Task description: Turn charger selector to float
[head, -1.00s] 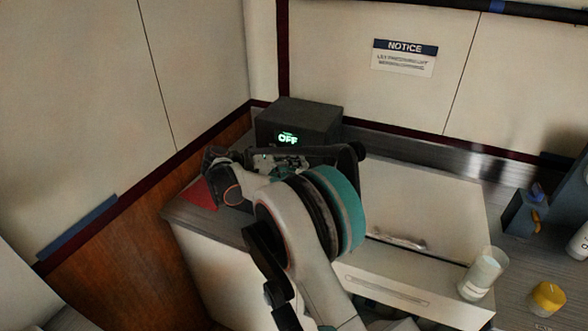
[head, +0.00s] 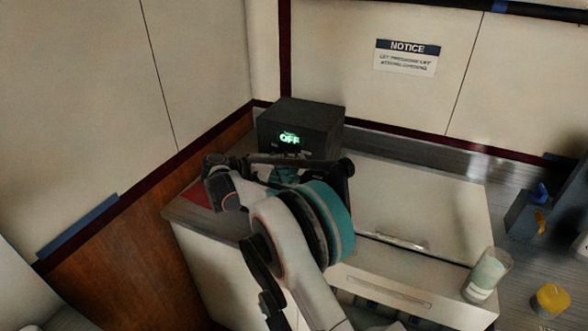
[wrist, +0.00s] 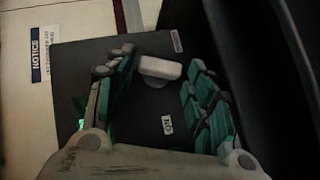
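The charger is a dark box (head: 300,128) at the back corner of the counter, its green display (head: 289,139) reading OFF. In the wrist view its dark front face (wrist: 140,135) carries a pale selector knob (wrist: 160,68) and a small white label (wrist: 167,124) I cannot read for certain. My gripper (wrist: 161,60) is open, with one teal-padded finger on each side of the knob and gaps between. I cannot tell how far its tips stand from the panel. In the head view my gripper (head: 286,173) is just in front of the box and partly hidden by my arm.
A red patch (head: 198,196) lies on the counter left of my arm. A notice (head: 406,57) is on the back wall. A clear cup (head: 486,272) and a yellow-topped item (head: 550,298) stand at the right. The pale counter panel (head: 420,205) is clear.

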